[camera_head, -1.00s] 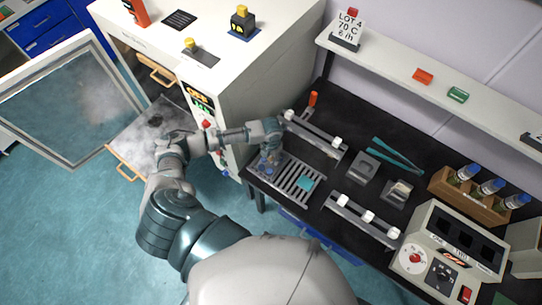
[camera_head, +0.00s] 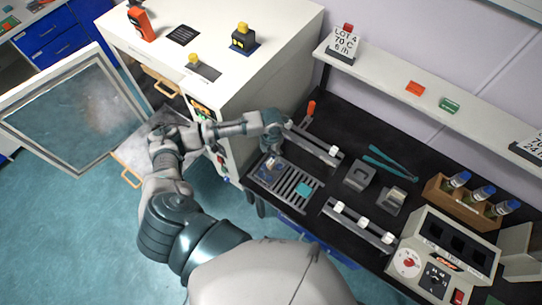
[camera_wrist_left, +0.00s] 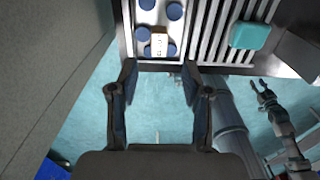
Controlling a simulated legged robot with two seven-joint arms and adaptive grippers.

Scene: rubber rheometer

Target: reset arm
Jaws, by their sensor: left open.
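My left arm reaches up from the bottom of the head view, bends by the oven and ends over the bench's left end. My left gripper (camera_head: 270,163) points down there, small and partly hidden by its wrist. In the left wrist view its two fingers (camera_wrist_left: 160,82) are apart with nothing between them. Ahead of them lies a slotted metal rack (camera_head: 285,192) with blue round pieces (camera_wrist_left: 145,35), a small labelled block (camera_wrist_left: 159,43) and a teal block (camera_head: 303,189). A dark jointed gripper, apparently my right one (camera_wrist_left: 267,98), hangs low at the right; its jaw state is unclear.
The white oven (camera_head: 250,75) stands left of the black bench (camera_head: 340,125), its glass door (camera_head: 75,110) swung open. Rails with white knobs (camera_head: 360,225), teal tweezers (camera_head: 390,162), a bottle rack (camera_head: 460,200) and a control box (camera_head: 445,255) occupy the bench. A shelf (camera_head: 430,90) runs behind.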

